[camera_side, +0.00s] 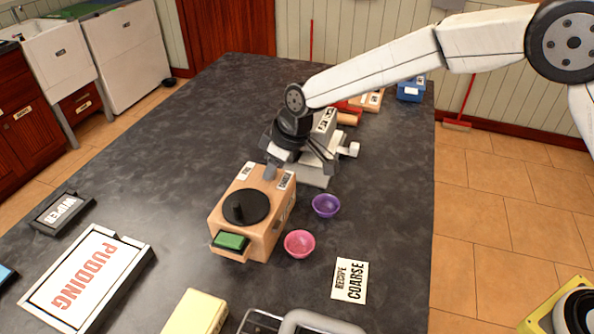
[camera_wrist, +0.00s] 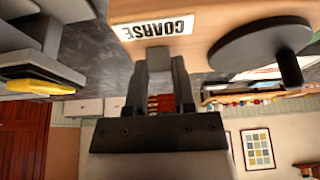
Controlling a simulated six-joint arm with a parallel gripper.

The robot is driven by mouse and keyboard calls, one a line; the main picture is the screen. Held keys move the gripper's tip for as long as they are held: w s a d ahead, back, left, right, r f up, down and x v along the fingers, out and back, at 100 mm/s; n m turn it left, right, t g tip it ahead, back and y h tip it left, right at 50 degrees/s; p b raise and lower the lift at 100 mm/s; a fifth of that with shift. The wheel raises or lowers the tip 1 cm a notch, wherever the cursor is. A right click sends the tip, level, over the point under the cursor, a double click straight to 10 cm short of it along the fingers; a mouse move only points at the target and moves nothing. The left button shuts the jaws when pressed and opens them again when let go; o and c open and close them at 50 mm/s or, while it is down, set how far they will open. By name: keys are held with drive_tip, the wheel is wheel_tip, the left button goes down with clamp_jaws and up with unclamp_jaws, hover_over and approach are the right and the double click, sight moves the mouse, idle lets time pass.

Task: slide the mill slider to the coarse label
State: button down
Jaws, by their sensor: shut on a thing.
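The wooden mill (camera_side: 233,208) stands on the dark counter, with a black disc and knob (camera_side: 240,207) on top and a green-filled drawer (camera_side: 230,242) pulled out at its front. Two white labels lie along its back top edge: a left one (camera_side: 244,171), too small to read surely, and a right one (camera_side: 286,180). My gripper (camera_side: 270,172) is at that edge, between the labels and closer to the right one. In the wrist view my gripper (camera_wrist: 160,72) is shut on the grey slider (camera_wrist: 158,58), which sits right beside the COARSE label (camera_wrist: 157,27).
Purple (camera_side: 326,205) and pink (camera_side: 299,243) bowls stand close to the mill's right side. A RECIPE COARSE card (camera_side: 349,280) lies at the front right. A grey-white machine (camera_side: 318,160) stands behind my gripper. A PUDDING frame (camera_side: 87,277) lies at left.

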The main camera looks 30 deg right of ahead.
drive_tip(key=shift+s+d, duration=0.3)
drive_tip(key=shift+d, duration=0.05)
drive_tip(key=shift+c, duration=2.2)
unclamp_jaws()
drive_tip(key=v, duration=0.8)
drive_tip(key=shift+f, duration=0.1)
drive_tip(key=s+d+f+m+h, duration=0.1)
drive_tip(key=s+d+f+m, duration=0.3)
drive_tip(key=s+d, duration=0.6)
drive_tip(key=s+d+f+m+h, duration=0.2)
drive_tip(key=s+d+f+m, duration=0.2)
drive_tip(key=s+d, duration=0.7)
drive_tip(key=d+m, duration=0.1)
drive_tip(key=d, duration=0.3)
drive_tip(key=shift+g, duration=0.3)
